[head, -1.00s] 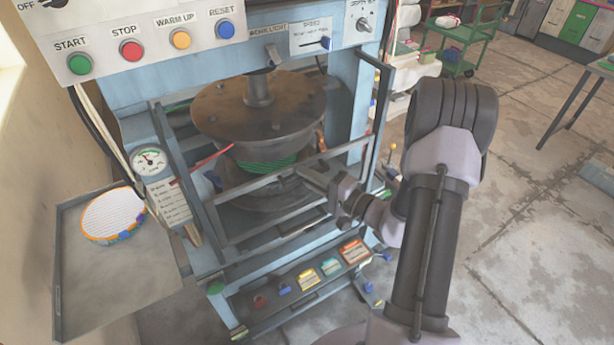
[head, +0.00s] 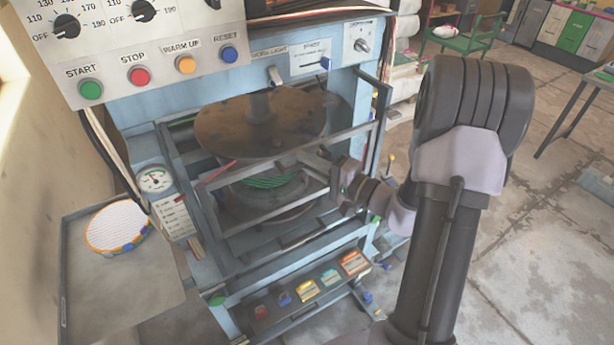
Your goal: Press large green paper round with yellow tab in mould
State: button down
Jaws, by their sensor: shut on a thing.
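A green round (head: 272,181) with a ridged edge lies low inside the press, under the upper mould (head: 262,128). A gap remains between the round and the brown upper mould. No yellow tab can be made out on the round. A grey guard frame (head: 240,181) crosses the front of the press, its bar passing just above the green round. My gripper (head: 317,162) reaches in from the right and is shut on what looks like the guard bar. The exact contact is small and partly hidden by the jaws.
The panel has START (head: 91,90), STOP (head: 139,76), WARM UP (head: 185,65) and RESET (head: 229,54) buttons. A gauge (head: 154,180) is on the left. A tray (head: 130,295) holds white rounds (head: 117,226) with coloured tabs. Small coloured items line a lower shelf (head: 318,305). Floor at right is open.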

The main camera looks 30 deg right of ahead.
notch_tip(320, 180, up, 8)
jog(key=shift+r+p, duration=0.1)
jog(key=shift+p, duration=0.9)
jog(key=c, duration=1.5)
grip_release()
jog(key=b+v, duration=0.1)
jog(key=v, duration=1.6)
jog(key=shift+s, duration=0.2)
